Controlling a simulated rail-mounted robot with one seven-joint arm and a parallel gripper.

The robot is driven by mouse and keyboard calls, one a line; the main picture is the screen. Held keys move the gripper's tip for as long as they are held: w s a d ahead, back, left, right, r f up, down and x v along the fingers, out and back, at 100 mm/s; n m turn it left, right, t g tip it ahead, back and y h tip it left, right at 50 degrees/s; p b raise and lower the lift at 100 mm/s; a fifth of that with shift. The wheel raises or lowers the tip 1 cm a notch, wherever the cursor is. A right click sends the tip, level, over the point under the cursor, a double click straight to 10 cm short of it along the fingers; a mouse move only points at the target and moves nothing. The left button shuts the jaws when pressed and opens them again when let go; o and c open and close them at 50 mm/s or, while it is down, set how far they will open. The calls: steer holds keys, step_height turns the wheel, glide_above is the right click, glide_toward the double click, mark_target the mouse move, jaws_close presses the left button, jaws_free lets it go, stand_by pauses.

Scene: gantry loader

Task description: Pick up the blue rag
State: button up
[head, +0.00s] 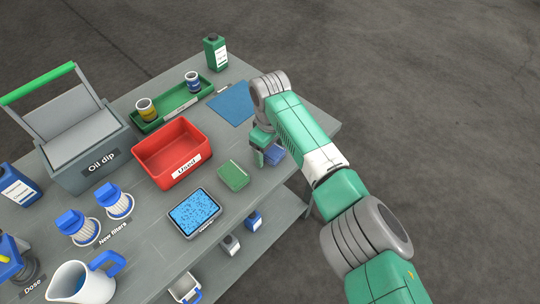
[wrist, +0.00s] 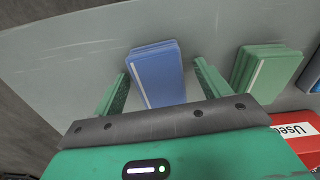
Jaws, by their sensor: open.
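The blue rag (wrist: 157,75) is a folded, layered stack with a pale stripe down one side. It lies on the grey table between the two fingers of my gripper (wrist: 161,72) in the wrist view, with a gap to each finger. In the head view the blue rag (head: 275,155) shows near the table's right edge, partly hidden by my gripper (head: 263,156). My gripper is open and points down at it. I cannot tell exactly how high the fingertips are.
A similar green folded rag (head: 233,175) lies to the left, also in the wrist view (wrist: 270,68).

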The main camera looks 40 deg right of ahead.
mark_target(268, 154)
steer(key=shift+w+r, duration=0.15)
steer(key=shift+c, duration=0.2)
steer(key=c, duration=1)
steer(key=shift+r+p, duration=0.35)
steer(key=shift+p, duration=0.1)
step_height(268, 154, up, 3)
steer(key=shift+f+p, duration=0.2)
steer(key=shift+p, duration=0.7)
steer(key=shift+s+a+r+p, duration=0.6)
steer(key=shift+a+p, duration=0.15)
steer(key=shift+p, duration=0.3)
steer(key=s+a+p, duration=0.5)
steer(key=s+a, duration=0.4)
steer(key=a, duration=0.1)
steer(key=shift+a+r, duration=0.25)
steer(key=shift+a, duration=0.15)
